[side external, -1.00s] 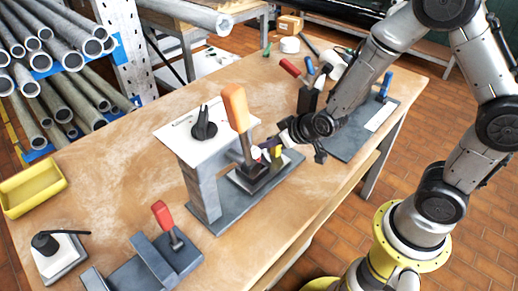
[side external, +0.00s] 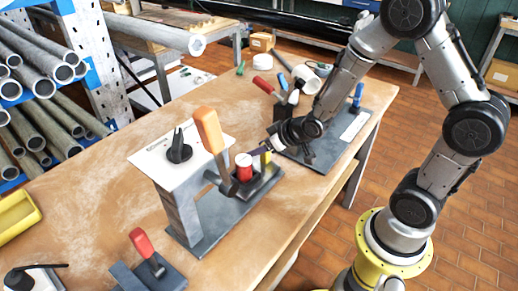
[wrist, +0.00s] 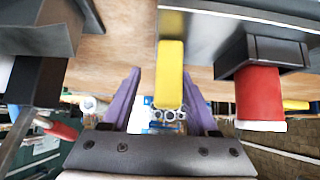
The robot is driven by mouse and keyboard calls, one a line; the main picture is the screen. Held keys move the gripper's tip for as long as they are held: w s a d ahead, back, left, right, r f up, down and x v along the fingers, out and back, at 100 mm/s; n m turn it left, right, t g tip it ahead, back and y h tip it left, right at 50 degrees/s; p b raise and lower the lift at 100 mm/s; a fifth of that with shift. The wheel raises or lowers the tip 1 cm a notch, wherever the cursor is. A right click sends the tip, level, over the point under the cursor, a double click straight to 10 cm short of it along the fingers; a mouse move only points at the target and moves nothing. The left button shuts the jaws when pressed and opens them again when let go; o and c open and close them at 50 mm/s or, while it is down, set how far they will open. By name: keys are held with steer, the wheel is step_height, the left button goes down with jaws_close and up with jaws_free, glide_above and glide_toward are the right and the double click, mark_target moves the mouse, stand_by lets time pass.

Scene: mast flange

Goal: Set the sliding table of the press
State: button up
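The press is a grey stand (side external: 179,208) with a white top plate, a black knob (side external: 179,146) and an orange lever (side external: 209,129). Its sliding table (side external: 264,187) is a dark block low at the right, bearing a red cylinder with a white top (side external: 244,172). A yellow tab (side external: 266,157) is beside the cylinder. In the wrist view, my gripper (wrist: 162,76) is open, its purple fingers either side of the yellow tab (wrist: 170,60), with a visible gap at the left finger. The red cylinder (wrist: 260,95) is right of the fingers. Contact with the tab cannot be told.
A red-handled fixture (side external: 147,262) stands in front of the press. A dark plate with a blue handle (side external: 356,97) and a tool holder (side external: 286,108) lie behind my gripper. A yellow bin (side external: 15,220) is at the left. The wooden bench (side external: 95,190) is clear left of the press.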

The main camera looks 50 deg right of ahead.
steer(key=v, duration=1.3)
steer(key=shift+s+r, duration=0.2)
steer(key=shift+s, duration=0.15)
steer(key=s+r+m+t+h, duration=0.15)
steer(key=s+r, duration=0.25)
steer(key=r, duration=0.7)
steer(key=s+a+f+n+g+y, duration=0.1)
steer(key=s+g, duration=0.4)
steer(key=s, duration=0.5)
steer(key=shift+a+f, duration=0.85)
steer(key=shift+a, duration=0.2)
